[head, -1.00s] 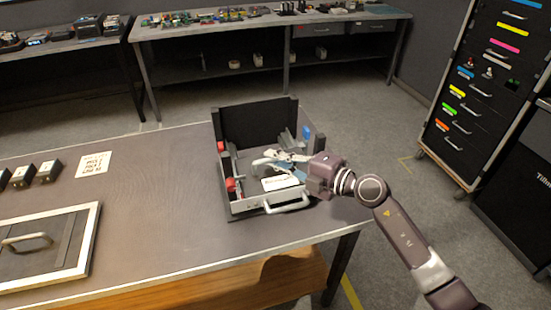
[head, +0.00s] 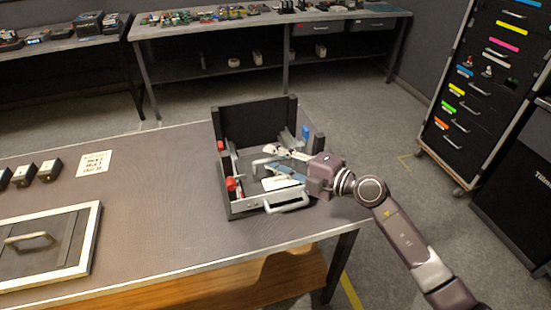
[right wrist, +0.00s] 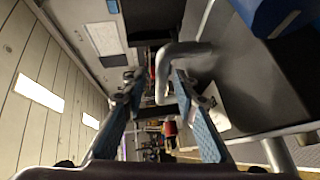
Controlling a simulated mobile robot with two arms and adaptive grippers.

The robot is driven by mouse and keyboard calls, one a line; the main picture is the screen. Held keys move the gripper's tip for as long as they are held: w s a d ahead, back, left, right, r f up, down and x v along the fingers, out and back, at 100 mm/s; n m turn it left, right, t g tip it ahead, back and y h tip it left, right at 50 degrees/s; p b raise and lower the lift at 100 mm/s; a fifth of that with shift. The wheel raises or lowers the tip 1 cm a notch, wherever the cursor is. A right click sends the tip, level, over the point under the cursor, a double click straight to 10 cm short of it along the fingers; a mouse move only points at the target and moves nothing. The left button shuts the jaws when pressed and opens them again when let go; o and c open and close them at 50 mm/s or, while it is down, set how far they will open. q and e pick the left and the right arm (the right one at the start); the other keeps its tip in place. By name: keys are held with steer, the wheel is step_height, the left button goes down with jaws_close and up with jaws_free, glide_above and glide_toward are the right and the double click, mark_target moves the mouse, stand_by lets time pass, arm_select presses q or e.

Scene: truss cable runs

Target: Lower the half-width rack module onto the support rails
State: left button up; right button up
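The open-topped rack frame (head: 253,118) stands on the table with a black back wall and a pale front. A grey bar handle (head: 262,163) shows inside it, and I take it as part of the rack module; the module's outline is partly hidden by my gripper. My right gripper (head: 281,161) is low in the frame with its fingers apart. In the right wrist view the grey handle (right wrist: 183,50) bends down close to and between the fingertips, with gaps visible beside it. I cannot tell whether the module touches the support rails. My left gripper is not in view.
A front handle (head: 287,204) sticks out of the frame. Red parts (head: 231,183) sit on its left side and a blue part (head: 305,132) on its right. A framed panel (head: 85,245) and a paper note (head: 95,163) lie at left. The table between is clear.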

steer(key=shift+f, duration=0.25)
steer(key=shift+b, duration=0.45)
steer(key=shift+s+d+r+b, duration=0.1)
steer(key=shift+s+d+b, duration=0.1)
steer(key=shift+s, duration=0.4)
steer(key=shift+s+d+r+b, duration=0.1)
steer(key=shift+s+d+b, duration=0.05)
steer(key=shift+s, duration=0.4)
steer(key=s+d+p, duration=0.2)
steer(key=s+p, duration=0.4)
steer(key=s, duration=0.1)
step_height(320, 180, up, 9)
steer(key=p, duration=0.9)
steer(key=f+b+v, duration=0.1)
steer(key=b+v, duration=0.4)
steer(key=v, duration=1.6)
steer(key=shift+s+a, duration=0.25)
steer(key=shift+s, duration=0.15)
